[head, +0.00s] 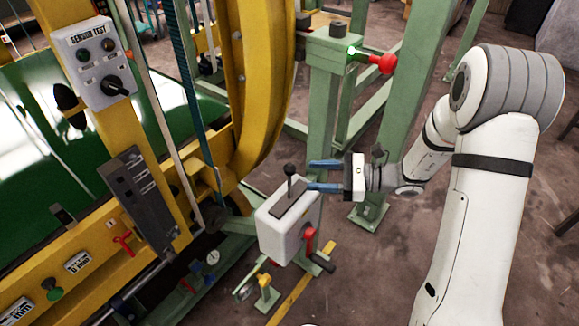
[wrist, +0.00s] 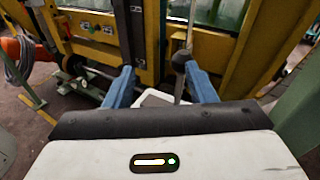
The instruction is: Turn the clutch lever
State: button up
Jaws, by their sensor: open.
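A lever with a black ball knob (head: 290,169) stands up from a slot on top of a light grey box (head: 283,234); I take it to be the clutch lever. My gripper (head: 312,175) has two blue fingers, apart and empty, just to the right of the lever and pointing at it. In the wrist view the knob (wrist: 181,60) shows close to the inner side of the right finger, ahead of my gripper (wrist: 158,72). The lever leans little, if at all. Whether a finger touches it cannot be told.
A red handle (head: 309,239) sits on the box's right side. A yellow curved frame (head: 262,90) and a sensor test panel (head: 93,62) stand to the left. A green post (head: 322,110) rises behind the box, with a red knob (head: 387,64). Floor at right is mostly clear.

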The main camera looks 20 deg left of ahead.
aim_at(290, 167)
jog(key=w+a, duration=0.1)
jog(key=a, duration=0.1)
jog(key=a+f+m+t, duration=0.1)
jog(key=a, duration=0.2)
jog(key=w+a+f+m+y, duration=0.1)
jog(key=a, duration=0.2)
jog(key=shift+w+a+f+t, duration=0.1)
jog(key=shift+w+a+t, duration=0.05)
jog(key=shift+w+t, duration=0.25)
jog(key=shift+c, duration=0.3)
grip_shut()
jog(key=shift+a, duration=0.2)
jog(key=shift+d, duration=0.2)
